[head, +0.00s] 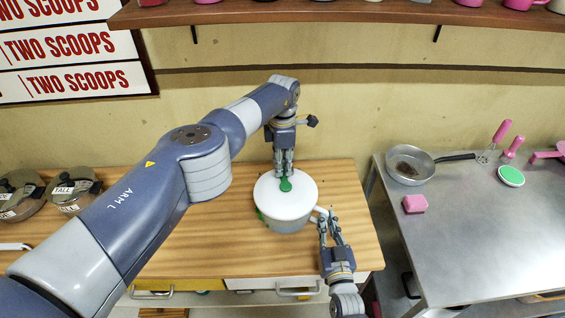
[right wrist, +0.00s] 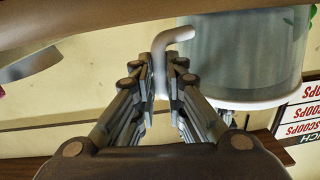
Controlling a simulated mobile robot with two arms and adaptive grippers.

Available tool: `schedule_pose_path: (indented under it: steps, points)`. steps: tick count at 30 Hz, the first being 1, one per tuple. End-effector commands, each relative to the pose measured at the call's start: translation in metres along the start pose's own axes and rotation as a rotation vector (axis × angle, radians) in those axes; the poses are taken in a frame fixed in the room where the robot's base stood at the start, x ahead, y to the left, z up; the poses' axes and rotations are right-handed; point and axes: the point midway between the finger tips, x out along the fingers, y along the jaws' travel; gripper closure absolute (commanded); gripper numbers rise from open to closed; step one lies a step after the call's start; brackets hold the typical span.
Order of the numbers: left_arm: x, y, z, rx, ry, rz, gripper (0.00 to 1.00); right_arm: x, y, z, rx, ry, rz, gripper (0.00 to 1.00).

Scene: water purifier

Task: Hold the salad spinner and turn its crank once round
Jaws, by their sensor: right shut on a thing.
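The salad spinner (head: 296,224) stands upright on the wooden counter, with a white lid (head: 272,201) and a pale, see-through bowl. A green knob (head: 286,185) sits on the lid. My left gripper (head: 284,174) points down right at the knob, fingers near each other; whether they grip it is unclear. My right gripper (head: 328,217) is shut on the white side handle (head: 320,210) at the spinner's right front. In the right wrist view the bent white handle (right wrist: 160,65) stands between the fingers, beside the spinner's bowl (right wrist: 235,60).
Lidded pots (head: 72,190) stand at the counter's left end. Across a gap, a steel table (head: 465,235) holds a pan (head: 408,164), a pink block (head: 415,203) and a green-topped brush (head: 510,176). A shelf (head: 340,16) runs above. My left arm covers part of the counter.

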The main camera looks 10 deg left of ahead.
Motion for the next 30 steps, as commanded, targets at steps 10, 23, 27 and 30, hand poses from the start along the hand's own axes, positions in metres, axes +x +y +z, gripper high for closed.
schedule_pose_path:
  steps: [10, 23, 27, 30]
  points:
    - [0.000, 0.000, 0.000, -0.001, 0.000, 0.001, 0.62, 0.000, 0.000, 0.001, 0.000, -0.002, 0.000, 1.00]
    - [-0.043, 0.002, 0.000, 0.000, -0.002, 0.004, 0.62, -0.001, 0.000, 0.001, 0.000, -0.002, 0.000, 1.00]
    - [-0.063, 0.001, 0.000, 0.000, -0.001, 0.001, 0.62, 0.000, 0.000, 0.001, 0.000, -0.002, 0.000, 1.00]
    - [-0.071, 0.001, 0.000, -0.001, -0.001, 0.001, 0.62, 0.000, 0.000, 0.001, 0.000, -0.002, 0.000, 1.00]
